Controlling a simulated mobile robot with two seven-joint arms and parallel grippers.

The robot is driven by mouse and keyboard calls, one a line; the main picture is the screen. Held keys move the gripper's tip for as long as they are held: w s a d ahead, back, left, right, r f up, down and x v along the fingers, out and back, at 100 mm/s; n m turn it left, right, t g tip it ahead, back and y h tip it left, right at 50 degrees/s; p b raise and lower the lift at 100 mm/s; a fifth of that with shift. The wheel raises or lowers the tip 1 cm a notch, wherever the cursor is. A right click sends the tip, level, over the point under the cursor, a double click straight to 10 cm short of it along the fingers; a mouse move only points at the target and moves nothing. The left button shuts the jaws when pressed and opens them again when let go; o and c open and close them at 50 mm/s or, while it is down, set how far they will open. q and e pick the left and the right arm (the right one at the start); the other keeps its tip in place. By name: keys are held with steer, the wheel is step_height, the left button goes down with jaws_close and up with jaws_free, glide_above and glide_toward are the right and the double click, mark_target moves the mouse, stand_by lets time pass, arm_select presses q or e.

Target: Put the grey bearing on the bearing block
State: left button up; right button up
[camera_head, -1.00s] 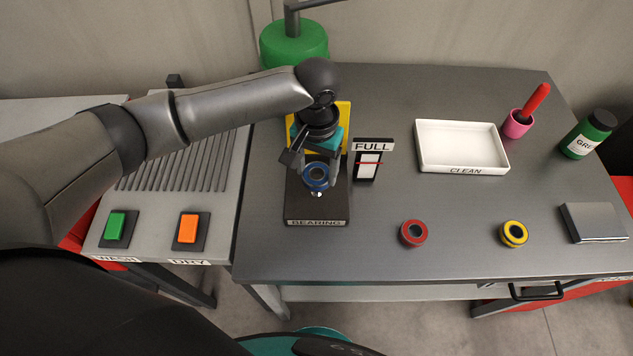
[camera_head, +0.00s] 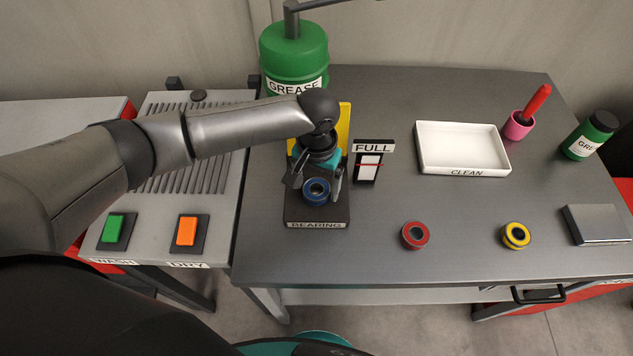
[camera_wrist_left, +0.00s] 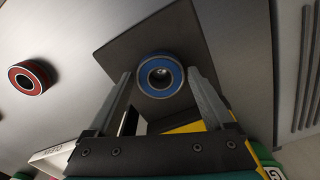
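The bearing block (camera_head: 317,215) is a dark base labelled BEARING with a yellow upright back. A blue-rimmed bearing (camera_head: 316,191) sits on it, with the metal post showing in its hole in the left wrist view, where the bearing (camera_wrist_left: 160,74) lies flat. My left gripper (camera_head: 318,185) is over the block. Its fingers stand on either side of the blue bearing with a gap on each side, so it is open. A red bearing (camera_head: 415,235) and a yellow bearing (camera_head: 515,235) lie on the table. I see no plainly grey bearing. My right gripper is not in view.
A FULL gauge (camera_head: 368,165) stands right of the block. A white CLEAN tray (camera_head: 462,172), pink cup (camera_head: 519,124), green bottle (camera_head: 589,135) and metal box (camera_head: 596,225) are further right. A green GREASE drum (camera_head: 294,55) is behind. WASH and DRY buttons are left.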

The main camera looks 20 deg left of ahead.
mark_target(317, 189)
arm_select(q)
steer(key=shift+o, duration=0.8)
steer(key=shift+r, duration=0.2)
step_height(317, 189, up, 12)
steer(key=p, duration=0.1)
steer(key=shift+p, duration=0.35)
steer(key=shift+c, duration=0.4)
